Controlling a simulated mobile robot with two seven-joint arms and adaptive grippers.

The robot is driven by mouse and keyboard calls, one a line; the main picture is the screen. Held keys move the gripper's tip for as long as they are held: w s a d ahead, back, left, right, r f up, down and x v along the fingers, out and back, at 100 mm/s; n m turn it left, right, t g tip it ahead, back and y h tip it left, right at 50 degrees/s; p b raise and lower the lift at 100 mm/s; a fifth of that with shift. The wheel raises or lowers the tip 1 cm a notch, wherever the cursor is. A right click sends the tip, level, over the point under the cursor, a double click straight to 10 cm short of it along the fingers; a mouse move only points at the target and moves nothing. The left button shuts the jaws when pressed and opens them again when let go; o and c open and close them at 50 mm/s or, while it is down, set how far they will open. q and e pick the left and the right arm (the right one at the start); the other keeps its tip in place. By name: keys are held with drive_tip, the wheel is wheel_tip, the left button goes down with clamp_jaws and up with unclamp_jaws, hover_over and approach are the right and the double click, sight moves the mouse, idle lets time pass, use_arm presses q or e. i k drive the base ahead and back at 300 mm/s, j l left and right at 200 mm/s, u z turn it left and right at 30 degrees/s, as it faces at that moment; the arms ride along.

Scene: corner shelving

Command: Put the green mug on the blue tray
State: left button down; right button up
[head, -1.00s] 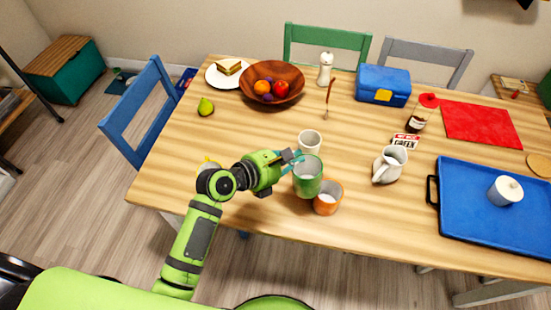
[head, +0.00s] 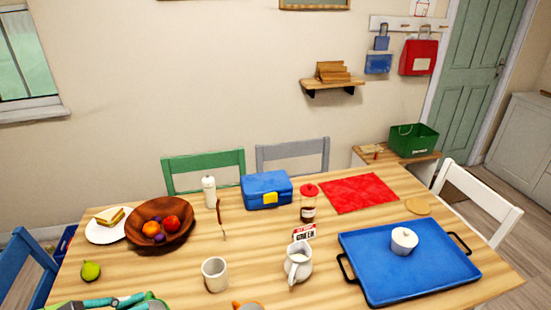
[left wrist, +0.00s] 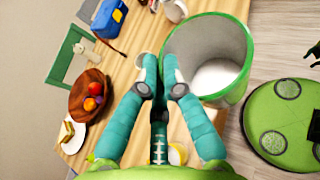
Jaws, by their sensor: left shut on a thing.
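The green mug (left wrist: 236,87) is large in the left wrist view, with a pale inside. My left gripper (left wrist: 160,76) is shut on it at its rim, with teal fingers side by side. In the head view only part of my left gripper (head: 115,301) shows at the bottom left edge, and the mug cannot be made out clearly there. The tray's front and left parts are bare. My right gripper is not seen.
A white cup (head: 215,274), a white pitcher (head: 298,263) and an orange mug (head: 246,306) stand left of the tray. Behind are a sauce jar (head: 308,205), a blue lunch box (head: 266,190) and a wooden fruit bowl (head: 137,222).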

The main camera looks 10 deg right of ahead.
sight(378, 271)
drive_tip(key=i+l+z, duration=0.1)
drive_tip(key=l+z, duration=0.2)
drive_tip(key=z, duration=0.2)
drive_tip(key=i+l+z, duration=0.15)
drive_tip(key=z, duration=0.35)
drive_tip(key=i+l, duration=0.55)
drive_tip(key=l, duration=0.15)
